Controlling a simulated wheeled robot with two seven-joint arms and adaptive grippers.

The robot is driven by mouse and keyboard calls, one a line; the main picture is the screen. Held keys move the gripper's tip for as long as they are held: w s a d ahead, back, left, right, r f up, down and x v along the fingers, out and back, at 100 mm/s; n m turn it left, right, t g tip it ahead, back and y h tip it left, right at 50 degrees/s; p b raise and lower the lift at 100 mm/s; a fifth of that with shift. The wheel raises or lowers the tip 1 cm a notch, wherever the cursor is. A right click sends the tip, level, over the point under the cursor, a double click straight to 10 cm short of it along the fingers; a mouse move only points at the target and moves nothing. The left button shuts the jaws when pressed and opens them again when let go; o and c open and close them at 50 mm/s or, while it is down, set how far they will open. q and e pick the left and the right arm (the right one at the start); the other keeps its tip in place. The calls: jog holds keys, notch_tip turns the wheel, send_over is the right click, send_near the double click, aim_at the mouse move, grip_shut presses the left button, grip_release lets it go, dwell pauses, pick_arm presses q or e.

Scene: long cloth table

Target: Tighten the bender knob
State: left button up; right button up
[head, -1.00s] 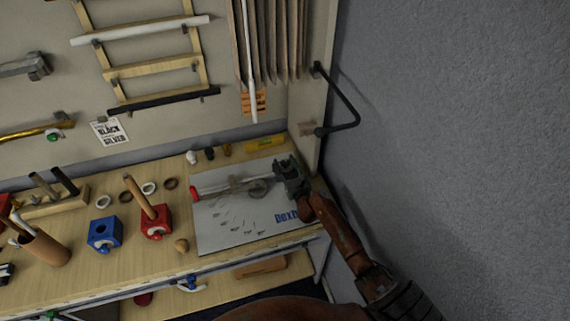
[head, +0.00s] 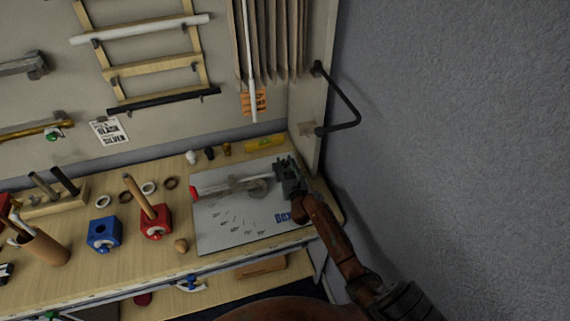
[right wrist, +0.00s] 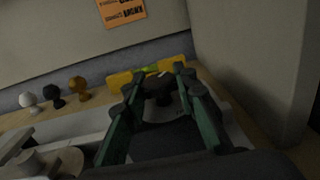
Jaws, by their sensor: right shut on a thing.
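The bender is a grey metal tool with a red-tipped bar (head: 194,193) and a round disc (head: 257,188), on a pale printed board (head: 215,240) at the table's right end. Part of its disc shows at the lower left of the right wrist view (right wrist: 68,162). My right gripper (head: 284,165) is at the bender's right end. In the right wrist view its green fingers (right wrist: 155,85) are closed around a dark round knob (right wrist: 159,91), whose lower part is hard to make out. My left gripper is not in view.
A yellow block (head: 265,144) lies behind the board. White, black and brown small knobs (head: 210,153) stand to its left. Red (head: 155,222) and blue (head: 104,234) blocks stand left of the board. A panel with a black bracket (head: 345,100) and a grey wall are close on the right.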

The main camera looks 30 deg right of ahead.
aim_at(285, 161)
jog(key=shift+a+f+m+g+h+b, duration=0.1)
jog(key=shift+m+g+h+b, duration=0.15)
jog(key=shift+m+h, duration=0.25)
jog(key=shift+a+f+m+g+h+b, duration=0.1)
jog(key=shift+m+g+h+b, duration=0.2)
jog(key=shift+h, duration=0.4)
jog(key=m+g+h+b, duration=0.1)
jog(key=m+h+b, duration=0.1)
jog(key=b, duration=0.1)
jog(key=m+g+h+b, duration=0.2)
jog(key=h+b, duration=0.1)
jog(key=shift+d+f, duration=0.1)
jog(key=shift+d, duration=0.05)
jog(key=shift+d+r+m+g+h+b, duration=0.1)
jog(key=shift+r+m+g+h+b, duration=0.1)
jog(key=shift+m+g+h+b, duration=0.45)
jog(key=shift+r, duration=0.1)
jog(key=o, duration=1.2)
jog(key=shift+c, duration=0.2)
notch_tip(285, 161, up, 10)
